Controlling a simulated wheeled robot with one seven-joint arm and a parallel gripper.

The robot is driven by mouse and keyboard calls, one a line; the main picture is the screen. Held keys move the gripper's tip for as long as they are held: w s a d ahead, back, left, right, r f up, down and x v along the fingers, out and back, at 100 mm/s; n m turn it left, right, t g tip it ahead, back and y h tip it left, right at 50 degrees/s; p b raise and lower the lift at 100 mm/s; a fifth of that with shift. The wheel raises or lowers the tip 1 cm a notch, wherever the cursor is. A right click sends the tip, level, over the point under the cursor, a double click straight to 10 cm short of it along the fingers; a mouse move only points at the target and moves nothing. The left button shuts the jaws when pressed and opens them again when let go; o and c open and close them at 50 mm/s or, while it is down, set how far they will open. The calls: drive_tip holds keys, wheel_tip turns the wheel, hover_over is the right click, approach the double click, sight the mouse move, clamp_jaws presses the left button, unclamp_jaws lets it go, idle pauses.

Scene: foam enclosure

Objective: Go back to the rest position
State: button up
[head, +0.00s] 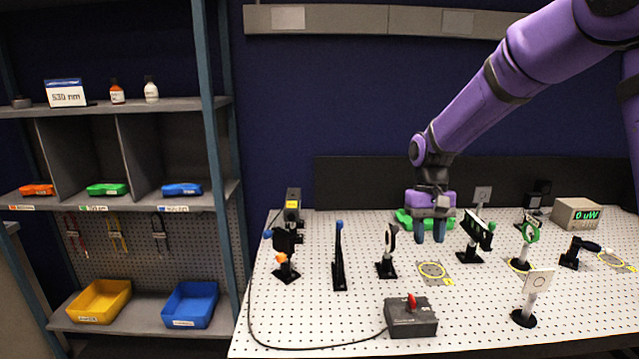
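My gripper (430,232) hangs from my purple arm over the optical table (330,330), pointing down. Its two dark fingers look spread a little, with a gap between them and no object seen in it. A yellow ring marking (432,269) lies bare on the table in front of the fingers.
Mounted optics stand close by: a ring mount (388,250) to the left and a dark angled holder (472,238) to the right. A control box (410,317) with a red switch sits in front. A shelf (150,198) with bins stands at left. A power meter (575,214) is at back right.

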drive_tip(key=s+d+r+t, duration=0.2)
drive_tip(key=s+r, duration=0.5)
drive_tip(key=r, duration=0.2)
drive_tip(key=s+d+r+t, duration=0.1)
drive_tip(key=s+r+t, duration=0.2)
drive_tip(key=s, duration=0.8)
drive_tip(key=s+d+r+t, duration=0.2)
drive_tip(key=s+r+t, duration=0.1)
drive_tip(key=s, duration=0.8)
drive_tip(key=shift+s+d+r, duration=0.15)
drive_tip(key=shift+s+d, duration=0.1)
drive_tip(key=shift+s, duration=0.1)
